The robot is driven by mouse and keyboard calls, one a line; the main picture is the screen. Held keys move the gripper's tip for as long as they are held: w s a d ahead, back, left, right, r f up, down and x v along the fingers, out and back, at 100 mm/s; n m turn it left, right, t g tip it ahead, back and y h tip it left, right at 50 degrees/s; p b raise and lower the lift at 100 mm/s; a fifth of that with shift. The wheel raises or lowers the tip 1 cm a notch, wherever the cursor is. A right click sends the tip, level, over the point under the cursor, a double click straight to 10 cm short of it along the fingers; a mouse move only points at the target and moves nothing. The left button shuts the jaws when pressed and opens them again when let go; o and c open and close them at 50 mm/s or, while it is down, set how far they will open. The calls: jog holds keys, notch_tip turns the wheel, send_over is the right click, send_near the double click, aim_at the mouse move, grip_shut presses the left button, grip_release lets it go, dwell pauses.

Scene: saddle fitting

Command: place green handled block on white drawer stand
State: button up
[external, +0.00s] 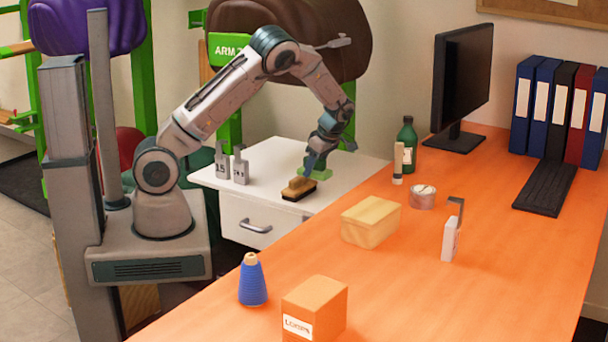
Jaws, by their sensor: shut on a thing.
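The green handled block (325,173) is at my gripper (312,164), which is shut on it. The block is over the right part of the white drawer stand's top (265,160), just behind a brush. I cannot tell if its underside touches the top. The fingers and part of the block are hard to make out at this size. The white drawer stand has a drawer front with a grey handle and stands against the left side of the orange table.
On the stand are a brown brush (299,188) and two grey tagged blocks (231,166). The orange table (400,285) holds a green bottle (407,145), a tape roll (422,198), a yellow box (371,222), a blue cone (252,282) and an orange box (315,308). The stand's middle is clear.

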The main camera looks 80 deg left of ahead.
jog(key=s+a+f+n+g+h+b, duration=0.1)
jog(key=s+a+f+n+h+b, duration=0.25)
jog(key=a+n, duration=0.5)
jog(key=n+t+h+b, duration=0.1)
jog(key=n+h+b, duration=0.2)
jog(key=n, duration=0.6)
send_over(267, 190)
jog(key=w+a, duration=0.1)
jog(key=f, duration=0.6)
jog(key=shift+w+a, duration=0.15)
jog(key=shift+w, duration=0.05)
notch_tip(267, 190, down, 4)
jog(key=shift+a+f+b, duration=0.1)
jog(key=shift+b, duration=0.35)
jog(key=o, duration=0.6)
jog(key=shift+c, duration=0.2)
jog(key=o, duration=0.4)
